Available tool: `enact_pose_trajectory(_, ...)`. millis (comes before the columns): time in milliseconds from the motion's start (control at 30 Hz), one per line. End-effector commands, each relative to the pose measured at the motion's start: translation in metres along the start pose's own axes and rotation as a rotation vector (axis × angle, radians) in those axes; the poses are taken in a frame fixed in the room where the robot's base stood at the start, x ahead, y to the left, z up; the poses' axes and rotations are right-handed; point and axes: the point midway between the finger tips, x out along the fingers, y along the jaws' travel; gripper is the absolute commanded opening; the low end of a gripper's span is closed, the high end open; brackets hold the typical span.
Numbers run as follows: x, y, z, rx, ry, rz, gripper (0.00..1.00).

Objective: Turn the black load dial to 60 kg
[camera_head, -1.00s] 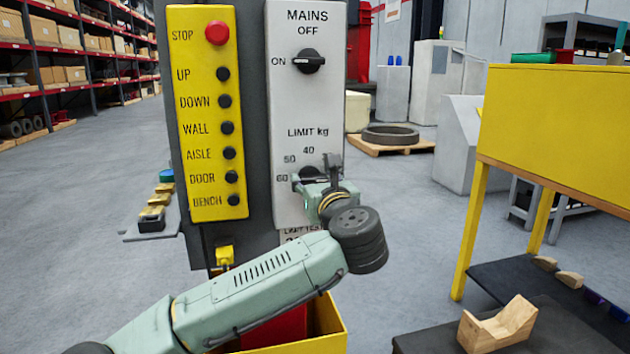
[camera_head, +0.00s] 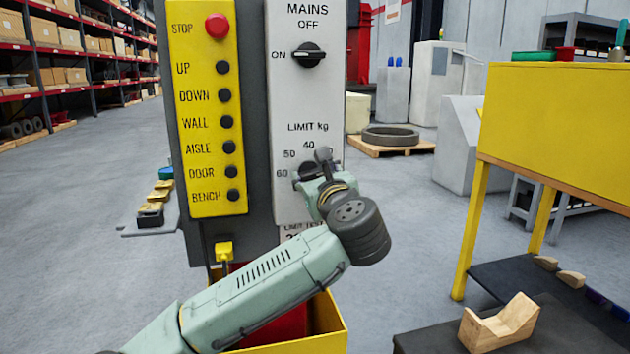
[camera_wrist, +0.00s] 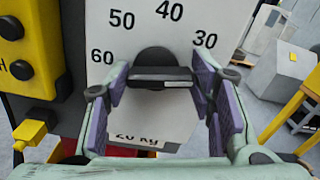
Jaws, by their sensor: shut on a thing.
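The black load dial (camera_head: 307,170) is on the lower part of the white panel, under "LIMIT kg". In the wrist view the dial (camera_wrist: 155,62) has a crossbar with a pale line, lying nearly level. Its left end points near the 60 mark, but the exact reading cannot be told. My gripper (camera_wrist: 160,80) is shut on the crossbar, one purple-padded finger at each end. In the head view my gripper (camera_head: 322,178) covers the dial's right and lower parts.
The MAINS switch (camera_head: 309,55) is above the dial. A yellow box (camera_head: 209,120) with a red STOP button (camera_head: 217,26) and several black buttons is left of the panel. A yellow-sided bench (camera_head: 560,125) stands at right. A wooden block (camera_head: 500,322) lies at lower right.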

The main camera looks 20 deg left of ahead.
Motion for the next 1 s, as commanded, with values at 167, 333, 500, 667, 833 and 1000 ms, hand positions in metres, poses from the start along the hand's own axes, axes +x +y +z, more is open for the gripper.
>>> enact_pose_trajectory(167, 0.0001, 0.0008, -0.0036, -0.167, 0.002, -0.002, 0.22)
enact_pose_trajectory(333, 0.0000, 0.0016, -0.0028, -0.329, 0.002, -0.001, 0.22)
enact_pose_trajectory(500, 0.0002, 0.0021, -0.0023, -0.490, 0.003, -0.001, 0.22)
enact_pose_trajectory(667, 0.0002, 0.0030, -0.0019, -0.643, 0.003, 0.000, 0.22)
enact_pose_trajectory(833, 0.0001, 0.0035, -0.0013, -0.804, 0.003, 0.000, 0.22)
enact_pose_trajectory(1000, 0.0002, 0.0043, -0.0012, -0.964, 0.004, 0.001, 0.22)
